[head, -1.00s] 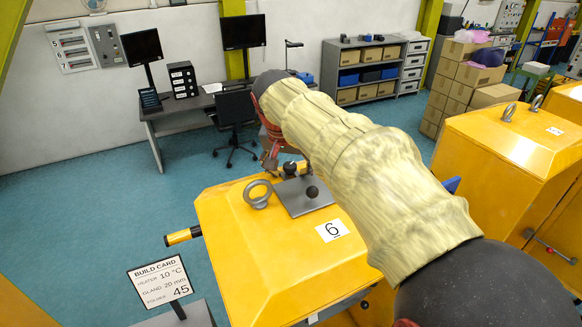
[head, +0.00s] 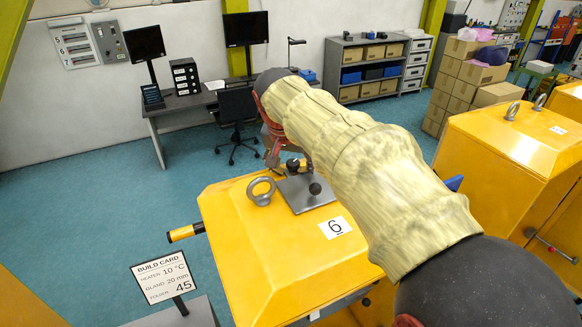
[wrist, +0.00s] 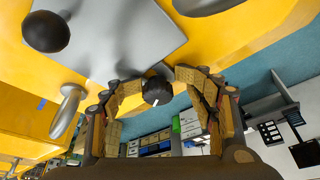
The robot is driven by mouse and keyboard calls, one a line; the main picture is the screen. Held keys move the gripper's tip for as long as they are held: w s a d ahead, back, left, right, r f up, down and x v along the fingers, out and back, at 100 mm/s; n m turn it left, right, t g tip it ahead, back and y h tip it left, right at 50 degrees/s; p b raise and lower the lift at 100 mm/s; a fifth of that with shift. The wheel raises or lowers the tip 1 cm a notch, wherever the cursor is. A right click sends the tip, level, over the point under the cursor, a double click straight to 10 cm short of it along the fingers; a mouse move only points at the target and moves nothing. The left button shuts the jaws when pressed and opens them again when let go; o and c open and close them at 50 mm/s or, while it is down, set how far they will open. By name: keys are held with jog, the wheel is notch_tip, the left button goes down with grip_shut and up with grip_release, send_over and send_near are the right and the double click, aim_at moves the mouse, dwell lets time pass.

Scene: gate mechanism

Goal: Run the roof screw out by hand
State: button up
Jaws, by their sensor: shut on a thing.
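The yellow gate housing (head: 275,250) marked 6 carries a grey plate (head: 307,193) on its roof. A dark round knob (head: 315,188) stands on the plate and shows in the wrist view (wrist: 46,31). A second dark knob with a white mark (wrist: 157,91), apparently the roof screw's head, is at the plate's far edge. My gripper (wrist: 157,88) has its brown fingers closed around this marked knob. In the head view my sleeved arm reaches over the housing, and the gripper is largely hidden behind it near the knob (head: 293,165).
Lifting eyes (head: 261,190) stand on the roof close to the plate. A yellow-and-black handle (head: 186,232) sticks out at the left. A build card (head: 163,277) stands at front left. Another yellow housing (head: 510,140) is at the right. Blue floor lies open behind.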

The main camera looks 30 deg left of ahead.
jog(key=shift+d+r+p, duration=0.15)
jog(key=shift+r+p, duration=0.45)
jog(key=shift+r, duration=0.1)
jog(key=shift+d+r+p, duration=0.1)
jog(key=shift+r+p, duration=0.5)
jog(key=shift+r, duration=0.1)
jog(key=shift+c, duration=0.4)
jog(key=shift+o, duration=1.2)
jog(key=shift+a, duration=0.1)
jog(key=o, duration=0.5)
